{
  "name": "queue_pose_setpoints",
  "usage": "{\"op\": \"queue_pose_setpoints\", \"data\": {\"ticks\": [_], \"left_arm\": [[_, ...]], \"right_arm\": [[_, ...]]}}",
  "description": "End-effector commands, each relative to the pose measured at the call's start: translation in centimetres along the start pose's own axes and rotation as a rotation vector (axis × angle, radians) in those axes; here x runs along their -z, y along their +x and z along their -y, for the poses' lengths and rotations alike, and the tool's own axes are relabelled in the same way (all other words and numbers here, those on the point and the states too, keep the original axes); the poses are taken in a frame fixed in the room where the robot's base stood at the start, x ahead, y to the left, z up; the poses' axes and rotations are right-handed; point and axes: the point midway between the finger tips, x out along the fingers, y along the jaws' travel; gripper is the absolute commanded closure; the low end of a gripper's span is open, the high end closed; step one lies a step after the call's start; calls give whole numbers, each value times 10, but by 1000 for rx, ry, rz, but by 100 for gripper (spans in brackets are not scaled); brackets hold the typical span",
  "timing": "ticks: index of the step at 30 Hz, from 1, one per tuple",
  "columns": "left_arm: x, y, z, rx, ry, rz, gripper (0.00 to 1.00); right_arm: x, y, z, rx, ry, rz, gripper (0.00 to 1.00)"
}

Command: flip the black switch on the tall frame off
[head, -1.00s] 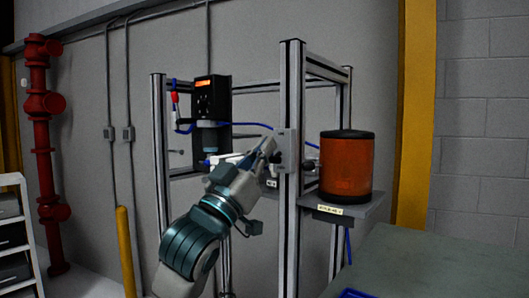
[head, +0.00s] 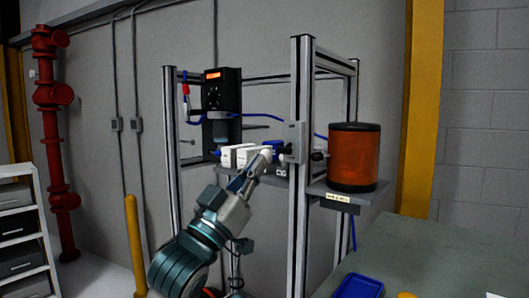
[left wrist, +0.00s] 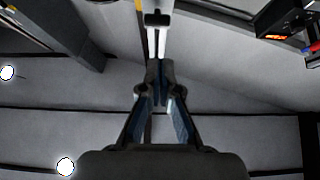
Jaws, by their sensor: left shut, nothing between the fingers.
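The tall aluminium frame (head: 302,190) stands right of centre in the head view. A grey plate (head: 296,140) is fixed to its front post. A small dark part (head: 286,149) at the plate's left edge looks like the black switch, but its position is too small to read. My left gripper (head: 264,157) is shut and empty, just left of and slightly below that part, with a small apparent gap. In the left wrist view the shut fingertips (left wrist: 159,68) point up toward a black piece (left wrist: 158,19) on a pale bar, possibly the switch. My right gripper is not in view.
An orange-and-black cylinder (head: 354,158) sits on a shelf right of the post. A black display unit (head: 222,90) and white blocks (head: 238,155) are on the frame behind my gripper. A green-grey table (head: 440,255) with a blue tray (head: 358,287) is at front right.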

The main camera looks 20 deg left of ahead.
Motion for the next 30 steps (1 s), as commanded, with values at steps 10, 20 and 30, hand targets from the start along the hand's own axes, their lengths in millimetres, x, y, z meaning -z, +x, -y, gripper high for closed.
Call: {"op": "queue_pose_setpoints", "data": {"ticks": [10,20,30], "left_arm": [[-8,-21,0,0,0,0,100],[-7,-20,0,0,0,-1,100],[-126,-12,34,65,-23,172,100]], "right_arm": [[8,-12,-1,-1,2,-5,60],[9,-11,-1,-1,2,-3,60],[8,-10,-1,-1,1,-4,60]]}}
